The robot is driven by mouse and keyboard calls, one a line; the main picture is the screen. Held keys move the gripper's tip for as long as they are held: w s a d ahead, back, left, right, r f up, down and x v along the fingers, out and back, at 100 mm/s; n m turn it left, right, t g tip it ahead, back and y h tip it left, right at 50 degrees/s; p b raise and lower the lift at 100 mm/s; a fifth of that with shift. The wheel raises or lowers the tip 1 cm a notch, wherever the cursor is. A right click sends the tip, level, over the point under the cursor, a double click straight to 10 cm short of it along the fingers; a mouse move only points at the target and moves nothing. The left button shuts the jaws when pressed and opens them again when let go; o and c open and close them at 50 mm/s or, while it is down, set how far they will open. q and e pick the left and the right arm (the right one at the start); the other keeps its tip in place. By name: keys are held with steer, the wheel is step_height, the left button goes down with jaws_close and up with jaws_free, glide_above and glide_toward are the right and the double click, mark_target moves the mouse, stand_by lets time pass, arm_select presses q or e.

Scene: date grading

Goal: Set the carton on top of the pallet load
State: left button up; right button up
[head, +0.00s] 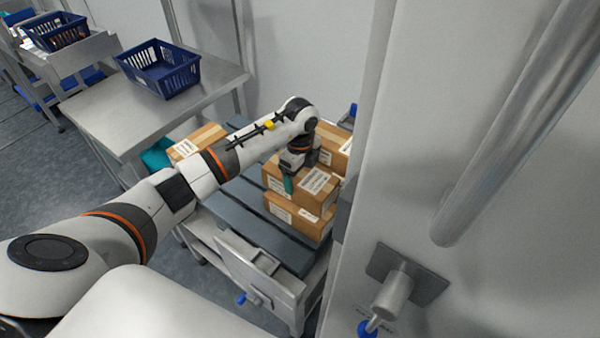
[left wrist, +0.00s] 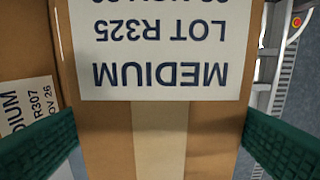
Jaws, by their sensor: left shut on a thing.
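My left gripper (head: 290,180) is shut on a brown carton (head: 318,198) with a white label at the right of the pallet. In the left wrist view its two green fingers (left wrist: 160,142) sit at either side of this carton (left wrist: 210,130), whose label reads MEDIUM, LOT R325. The held carton is level and right over a lower carton (head: 290,217) of the pallet load. I cannot tell whether it rests on it. Other load cartons stand behind (head: 335,139) and at the left (head: 200,141) on grey slats (head: 262,232). My right gripper is not in view.
A steel table (head: 95,110) with a blue basket (head: 160,70) stands at the upper left. A pale wall or door with a thick bar (head: 510,120) and a metal fitting (head: 395,290) fills the right side, close to the load. The front slats are bare.

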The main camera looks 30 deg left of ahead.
mark_target(300, 173)
arm_select(q)
steer(key=o, duration=1.3)
steer(key=shift+r, duration=0.2)
step_height(300, 173, up, 12)
steer(key=shift+f+b, duration=0.1)
steer(key=shift+b, duration=0.2)
steer(key=shift+s+f, duration=0.1)
steer(key=shift+s, duration=0.05)
